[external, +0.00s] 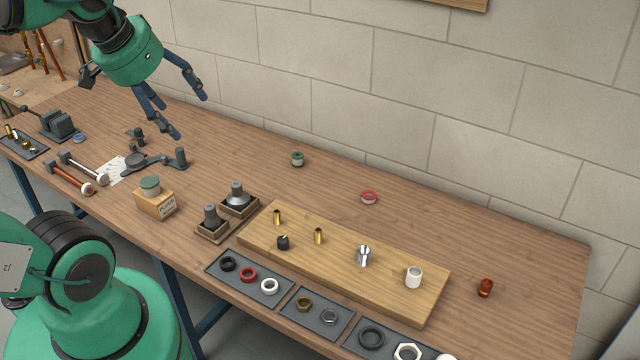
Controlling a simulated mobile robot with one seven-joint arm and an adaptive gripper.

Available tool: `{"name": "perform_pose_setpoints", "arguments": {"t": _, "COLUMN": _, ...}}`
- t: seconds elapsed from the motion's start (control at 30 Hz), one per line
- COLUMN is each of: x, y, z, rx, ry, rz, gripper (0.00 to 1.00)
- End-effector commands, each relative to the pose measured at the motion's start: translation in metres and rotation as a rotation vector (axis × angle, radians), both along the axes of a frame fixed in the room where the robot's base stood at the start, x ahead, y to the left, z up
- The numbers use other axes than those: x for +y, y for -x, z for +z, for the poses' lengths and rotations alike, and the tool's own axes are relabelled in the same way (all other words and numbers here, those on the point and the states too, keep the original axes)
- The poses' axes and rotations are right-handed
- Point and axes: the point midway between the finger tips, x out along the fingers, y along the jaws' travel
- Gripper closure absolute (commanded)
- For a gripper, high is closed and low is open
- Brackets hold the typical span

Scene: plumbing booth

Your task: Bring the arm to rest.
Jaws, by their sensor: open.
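My gripper (188,110) hangs at the end of my green arm in the upper left of the external view. Its dark blue fingers are spread apart, with nothing between them. It is above the back left part of the wooden workbench (530,245), clear of the surface. My green base and a lower arm joint show at the bottom left.
A wooden board (345,287) with small brass, dark, chrome and white fittings lies on the bench. Trays of rings and nuts (248,276) line the front edge. Dark tools (150,160) stand below my gripper. A block wall (420,85) closes the back.

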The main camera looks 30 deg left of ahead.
Motion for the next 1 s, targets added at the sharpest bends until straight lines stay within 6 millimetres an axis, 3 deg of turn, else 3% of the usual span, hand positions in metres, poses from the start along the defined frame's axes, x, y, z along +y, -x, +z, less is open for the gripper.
{"name": "perform_pose_setpoints", "arguments": {"t": 0.37, "x": 0.000, "y": 0.000, "z": -0.006, "rx": 0.000, "ry": -0.002, "rz": -0.001, "gripper": 0.32}}
{"name": "perform_pose_setpoints", "arguments": {"t": 1.0, "x": 0.001, "y": -0.001, "z": -0.091, "rx": 0.000, "ry": -0.002, "rz": -0.001, "gripper": 0.32}}
